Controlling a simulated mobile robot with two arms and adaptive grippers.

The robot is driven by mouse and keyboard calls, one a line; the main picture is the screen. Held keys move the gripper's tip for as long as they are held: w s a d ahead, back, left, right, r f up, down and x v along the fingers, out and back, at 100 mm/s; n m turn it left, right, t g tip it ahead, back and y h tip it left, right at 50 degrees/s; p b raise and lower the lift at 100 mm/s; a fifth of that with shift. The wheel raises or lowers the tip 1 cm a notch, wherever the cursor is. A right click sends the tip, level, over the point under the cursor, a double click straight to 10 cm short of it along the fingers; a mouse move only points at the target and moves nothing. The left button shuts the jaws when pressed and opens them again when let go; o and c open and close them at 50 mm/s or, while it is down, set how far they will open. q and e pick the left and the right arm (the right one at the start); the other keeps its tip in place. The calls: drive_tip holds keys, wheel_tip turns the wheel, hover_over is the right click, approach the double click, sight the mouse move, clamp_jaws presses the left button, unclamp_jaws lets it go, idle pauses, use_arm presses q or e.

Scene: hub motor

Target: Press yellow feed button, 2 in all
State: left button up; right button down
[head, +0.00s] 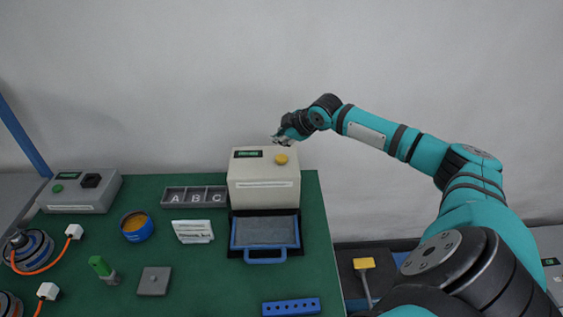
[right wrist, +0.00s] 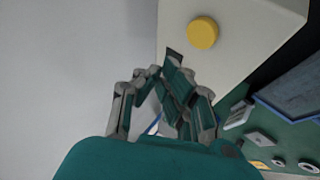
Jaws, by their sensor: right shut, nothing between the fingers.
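The yellow feed button (head: 281,159) is on the sloped top of a cream box (head: 264,190), right of a small dark display with green text (head: 248,154). In the right wrist view the yellow button (right wrist: 203,33) shows whole on the pale box top. My right gripper (head: 280,139) is shut and empty, behind and above the button at the box's back edge. It also shows in the right wrist view (right wrist: 172,66), its fingertips apart from the button. My left gripper is not in view.
A blue-handled tray (head: 264,254) sits in front of the box. A compartment bin marked A, B, C (head: 194,188) stands left of it. A grey box with a green button (head: 80,190) is at the far left.

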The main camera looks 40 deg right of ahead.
sight(280, 158)
wheel_tip(280, 158, down, 2)
drive_tip(key=shift+f+b, duration=0.1)
drive_tip(key=shift+b, duration=0.5)
drive_tip(key=shift+f, duration=0.9)
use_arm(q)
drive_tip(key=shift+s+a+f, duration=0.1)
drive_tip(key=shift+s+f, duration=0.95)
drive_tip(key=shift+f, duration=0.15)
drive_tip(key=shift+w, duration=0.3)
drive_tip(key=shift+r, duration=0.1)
use_arm(e)
drive_tip(key=shift+f, duration=0.1)
drive_tip(key=shift+f, duration=0.25)
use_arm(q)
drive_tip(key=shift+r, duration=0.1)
